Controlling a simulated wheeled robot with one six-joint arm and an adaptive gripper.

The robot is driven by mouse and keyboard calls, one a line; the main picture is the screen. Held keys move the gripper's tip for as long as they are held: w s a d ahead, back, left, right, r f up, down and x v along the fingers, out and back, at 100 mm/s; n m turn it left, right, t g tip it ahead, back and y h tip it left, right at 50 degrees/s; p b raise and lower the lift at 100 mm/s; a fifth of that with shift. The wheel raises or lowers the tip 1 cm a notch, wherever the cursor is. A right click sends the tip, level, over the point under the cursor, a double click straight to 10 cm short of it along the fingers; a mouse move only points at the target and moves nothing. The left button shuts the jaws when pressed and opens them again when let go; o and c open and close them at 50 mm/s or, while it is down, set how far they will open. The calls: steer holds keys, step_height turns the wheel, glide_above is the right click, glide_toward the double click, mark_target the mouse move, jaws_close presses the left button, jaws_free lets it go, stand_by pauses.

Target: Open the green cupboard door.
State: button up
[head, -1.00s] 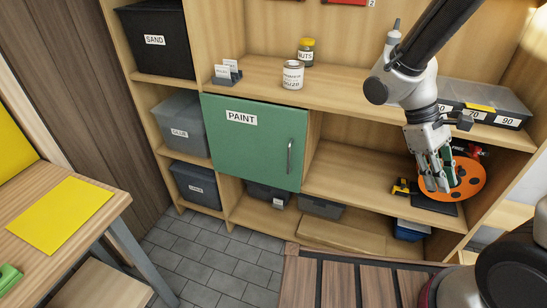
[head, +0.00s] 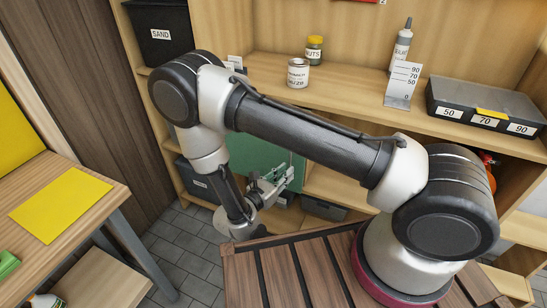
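The green cupboard door (head: 245,153) is in the middle of the head view, under the worktop of the shelf unit. It looks shut, but my arm hides its upper and left parts, and the PAINT label. My gripper (head: 287,174) is low in front of the door's lower right part, its fingers toward the side where the handle is. The handle cannot be made out behind the fingers. I cannot tell whether the fingers touch it or are open.
A tin (head: 298,73) and a NUTS jar (head: 315,49) stand on the worktop behind my arm. A bottle (head: 401,45), a numbered card (head: 402,85) and a black case (head: 485,105) are to the right. A wooden table (head: 95,165) stands at the left.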

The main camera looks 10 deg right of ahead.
steer(key=shift+t, duration=0.6)
steer(key=w+d, duration=0.1)
steer(key=w, duration=0.1)
steer(key=w+d, duration=0.1)
steer(key=w, duration=0.1)
steer(key=w+d, duration=0.1)
steer(key=w, duration=0.1)
steer(key=shift+w+d+r, duration=0.3)
steer(key=shift+d+r, duration=0.05)
steer(key=shift+d, duration=0.05)
jaws_close()
